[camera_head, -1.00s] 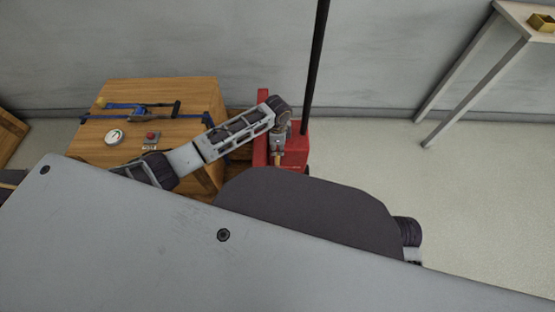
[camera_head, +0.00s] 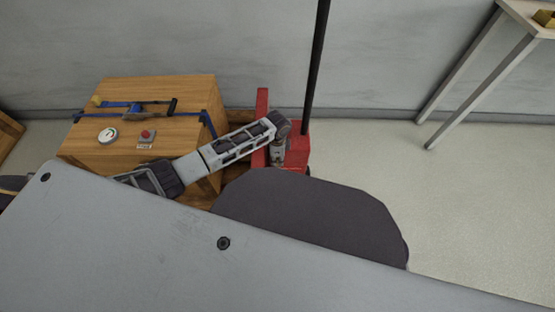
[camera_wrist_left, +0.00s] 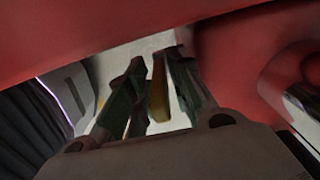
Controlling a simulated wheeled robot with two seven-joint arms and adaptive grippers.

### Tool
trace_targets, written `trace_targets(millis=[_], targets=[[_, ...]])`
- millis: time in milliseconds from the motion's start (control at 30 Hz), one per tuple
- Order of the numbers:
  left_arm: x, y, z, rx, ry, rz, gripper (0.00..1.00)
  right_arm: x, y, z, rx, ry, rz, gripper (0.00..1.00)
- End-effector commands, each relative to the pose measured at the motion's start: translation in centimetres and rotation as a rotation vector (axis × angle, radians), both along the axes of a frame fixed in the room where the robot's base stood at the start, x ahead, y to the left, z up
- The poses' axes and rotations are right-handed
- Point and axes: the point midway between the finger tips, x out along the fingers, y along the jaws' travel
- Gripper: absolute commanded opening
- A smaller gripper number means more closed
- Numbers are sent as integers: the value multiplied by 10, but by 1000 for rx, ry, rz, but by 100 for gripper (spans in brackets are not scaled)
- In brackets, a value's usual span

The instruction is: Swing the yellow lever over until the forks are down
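The red pallet truck (camera_head: 297,152) stands with its dark handle pole (camera_head: 316,70) rising at the wall side. My left gripper (camera_head: 278,157) points down at its red body in the head view. In the left wrist view, the yellow lever (camera_wrist_left: 158,88) shows between the two fingers of my left gripper (camera_wrist_left: 156,75). The fingers are apart, with a gap on the lever's left; the right finger is close to it, and I cannot tell whether they touch. The lever is hidden in the head view. The forks are not clearly visible. My right gripper is out of view.
A wooden crate (camera_head: 160,88) stands left of the truck, with a blue clamp (camera_head: 130,108), a dial (camera_head: 107,135) and a red button (camera_head: 147,136) on top. A table leg (camera_head: 480,85) stands at the right. Open floor (camera_head: 470,200) lies below it.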

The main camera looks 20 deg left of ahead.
Motion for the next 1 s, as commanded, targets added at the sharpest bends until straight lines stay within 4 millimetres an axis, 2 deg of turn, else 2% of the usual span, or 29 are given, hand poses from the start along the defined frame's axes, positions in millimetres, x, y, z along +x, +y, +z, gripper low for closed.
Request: trace_targets(millis=[267, 467, 1000], targets=[[0, 0, 0, 0, 0, 0, 21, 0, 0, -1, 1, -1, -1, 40], [0, 0, 0, 0, 0, 0, 0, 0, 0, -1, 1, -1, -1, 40], [0, 4, 0, 10, 4, 0, 0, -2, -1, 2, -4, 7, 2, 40]])
